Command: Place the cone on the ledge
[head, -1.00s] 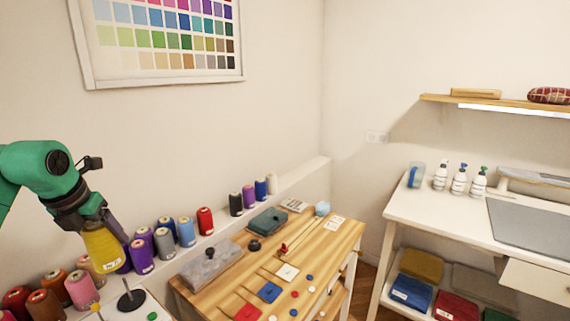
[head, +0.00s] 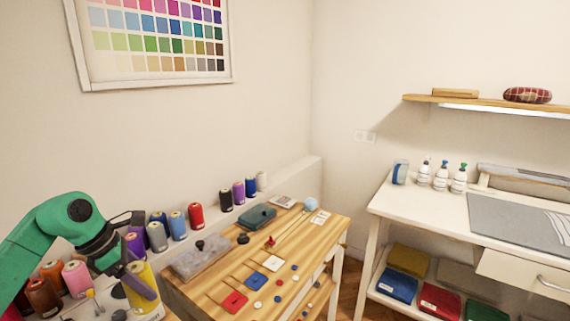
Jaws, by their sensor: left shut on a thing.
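My left gripper (head: 138,280) is shut on a yellow cone (head: 143,274) with a white label, low in the left of the head view. The cone is roughly upright, over the near left end of the wooden cabinet; whether it touches anything below cannot be told. The white ledge (head: 297,170) runs along the left wall behind the cabinet. A row of thread cones stands on it: brown and pink at left, then purple, grey, blue and a red cone (head: 196,216), and farther a black cone (head: 226,201), purple, blue and white. My right gripper is not in view.
The wooden cabinet top (head: 290,238) holds a grey lidded block (head: 200,257), a dark green box (head: 258,217), coloured squares and buttons. Small gaps show on the ledge beside the red cone; its far end is bare. A white table (head: 420,205) with bottles stands at right.

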